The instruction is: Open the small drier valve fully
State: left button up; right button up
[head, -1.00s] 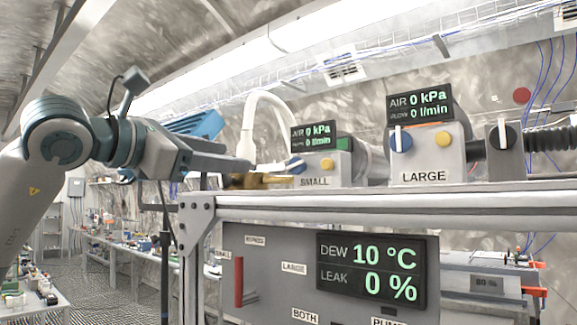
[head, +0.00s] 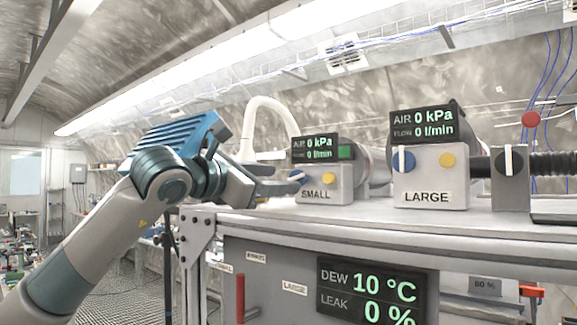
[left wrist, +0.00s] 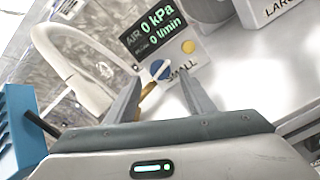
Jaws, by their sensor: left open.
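The small drier (head: 322,186) is a grey box labelled SMALL on the bench top, with a display reading 0 kPa and 0 l/min. Its round blue valve knob (head: 297,176) with a white bar is on the front left, partly hidden by my gripper in the head view. The knob also shows in the left wrist view (left wrist: 160,70), just beyond and between the fingertips. My left gripper (head: 287,187) is open with its fingers toward the knob; I cannot tell whether they touch it. A yellow button (left wrist: 189,46) is right of the knob. My right gripper is not in view.
The large drier (head: 430,180) stands to the right with its own blue knob (head: 403,161). A grey valve box (head: 510,178) is beside it. A white hose (head: 262,115) arches behind the small drier. The lower panel (head: 290,265) reads DEW 10 °C, LEAK 0 %.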

aim_at(295, 179)
pick_arm(q)
jog(key=shift+p+x, duration=1)
jog(key=shift+x, duration=1.2)
jog(key=shift+c, duration=0.7)
jog(key=c, duration=0.9)
